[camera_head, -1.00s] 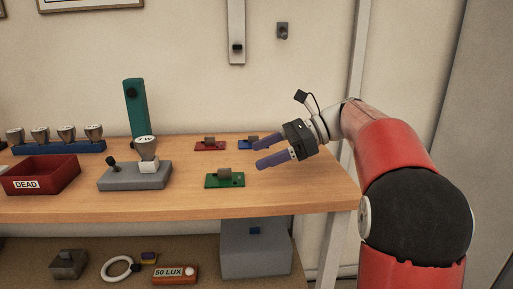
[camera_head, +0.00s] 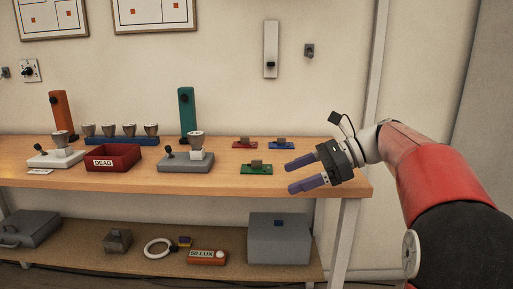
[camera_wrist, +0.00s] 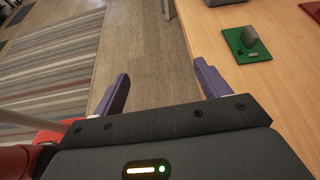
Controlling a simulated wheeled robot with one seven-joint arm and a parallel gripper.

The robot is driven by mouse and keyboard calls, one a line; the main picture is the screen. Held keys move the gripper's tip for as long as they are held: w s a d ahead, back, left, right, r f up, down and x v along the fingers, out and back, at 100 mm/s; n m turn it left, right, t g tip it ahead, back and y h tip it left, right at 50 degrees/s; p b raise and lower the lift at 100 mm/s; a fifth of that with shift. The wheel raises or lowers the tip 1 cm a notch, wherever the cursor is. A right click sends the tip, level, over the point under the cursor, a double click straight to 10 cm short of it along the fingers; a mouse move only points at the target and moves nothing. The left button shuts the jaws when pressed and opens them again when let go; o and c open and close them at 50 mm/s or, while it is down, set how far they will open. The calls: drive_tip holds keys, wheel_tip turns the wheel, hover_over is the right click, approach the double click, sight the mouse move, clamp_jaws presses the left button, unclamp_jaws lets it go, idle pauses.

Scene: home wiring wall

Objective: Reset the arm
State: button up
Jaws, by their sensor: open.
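My gripper (camera_head: 307,174) is at the right end of the wooden workbench (camera_head: 220,180), with its purple fingers apart and nothing between them. My arm reaches in from the right side of the head view. In the wrist view my gripper (camera_wrist: 160,92) also shows open and empty, above the floor beside the bench edge. A green plate with a grey block (camera_head: 256,168) lies on the bench just left of my fingers, apart from them. It also shows in the wrist view (camera_wrist: 246,45).
A red plate (camera_head: 244,143) and a blue plate (camera_head: 281,143) lie behind the green one. A grey lamp base (camera_head: 186,162) and a red DEAD box (camera_head: 112,158) stand further left. A grey box (camera_head: 280,240) is on the lower shelf. A striped rug (camera_wrist: 45,60) lies on the floor.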

drive_tip(key=s+d+f+n+t+h, duration=0.2)
drive_tip(key=s+f+n+h, duration=0.4)
drive_tip(key=s, duration=0.6)
drive_tip(key=s+d+f+n+t+h, duration=0.3)
drive_tip(key=s+f+n+h, duration=0.4)
drive_tip(key=s+f+n, duration=0.4)
drive_tip(key=shift+s+d+f+n, duration=0.15)
drive_tip(key=shift+s+d+n, duration=0.4)
drive_tip(key=shift+s, duration=0.3)
